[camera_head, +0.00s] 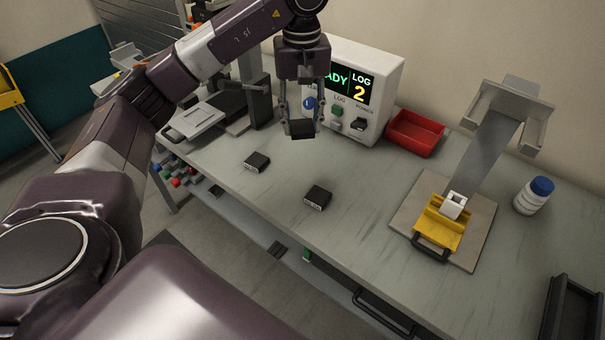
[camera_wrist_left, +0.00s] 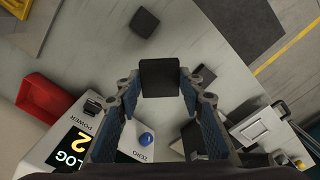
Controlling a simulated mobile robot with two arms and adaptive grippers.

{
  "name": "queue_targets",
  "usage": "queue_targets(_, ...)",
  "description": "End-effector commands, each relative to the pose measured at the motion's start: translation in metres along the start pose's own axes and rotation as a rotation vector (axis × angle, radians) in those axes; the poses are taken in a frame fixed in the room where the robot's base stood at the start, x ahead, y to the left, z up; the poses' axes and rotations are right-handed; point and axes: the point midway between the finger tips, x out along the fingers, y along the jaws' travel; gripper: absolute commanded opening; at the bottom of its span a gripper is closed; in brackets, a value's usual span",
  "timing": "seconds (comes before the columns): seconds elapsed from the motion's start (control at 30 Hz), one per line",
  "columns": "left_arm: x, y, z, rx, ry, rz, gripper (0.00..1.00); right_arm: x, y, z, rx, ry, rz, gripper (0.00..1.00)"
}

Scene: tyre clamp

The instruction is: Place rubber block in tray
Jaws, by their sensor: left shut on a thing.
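My left gripper (camera_head: 301,122) is shut on a black rubber block (camera_head: 302,129) and holds it above the table, in front of the white display unit. The held block also shows between the fingers in the left wrist view (camera_wrist_left: 160,78). Two similar black blocks lie on the table, one at left (camera_head: 257,162) and one nearer the front edge (camera_head: 318,197). A red tray (camera_head: 416,133) stands to the right of the display unit, apart from the gripper, and also shows in the left wrist view (camera_wrist_left: 42,98). A black tray (camera_head: 546,318) is partly visible at the lower right. My right gripper is not in view.
The white display unit (camera_head: 392,95) reads "LOG 2" and stands close behind the gripper. A press-like stand (camera_head: 258,95) is at left. A yellow clamp fixture (camera_head: 437,230) and a white bottle with blue cap (camera_head: 534,196) stand at right.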

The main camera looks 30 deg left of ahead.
Motion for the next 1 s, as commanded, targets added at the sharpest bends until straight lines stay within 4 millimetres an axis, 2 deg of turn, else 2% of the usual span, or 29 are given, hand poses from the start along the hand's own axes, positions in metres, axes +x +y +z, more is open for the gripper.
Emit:
queue_targets(0.07,0.018,0.0,0.002,0.002,-0.005,-0.002,0.07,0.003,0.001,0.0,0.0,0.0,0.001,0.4)
queue_targets(0.4,0.093,-0.001,0.001,0.0,-0.004,-0.004,0.07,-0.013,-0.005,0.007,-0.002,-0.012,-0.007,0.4)
queue_targets(0.5,0.108,-0.001,0.001,0.0,-0.002,-0.002,0.07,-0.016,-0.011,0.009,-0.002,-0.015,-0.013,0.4)
queue_targets(0.67,0.119,-0.001,0.0,0.001,0.0,-0.001,0.07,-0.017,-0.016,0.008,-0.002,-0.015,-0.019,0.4)
queue_targets(1.0,0.159,-0.001,0.001,0.001,0.0,-0.001,0.07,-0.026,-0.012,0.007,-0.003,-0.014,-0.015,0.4)
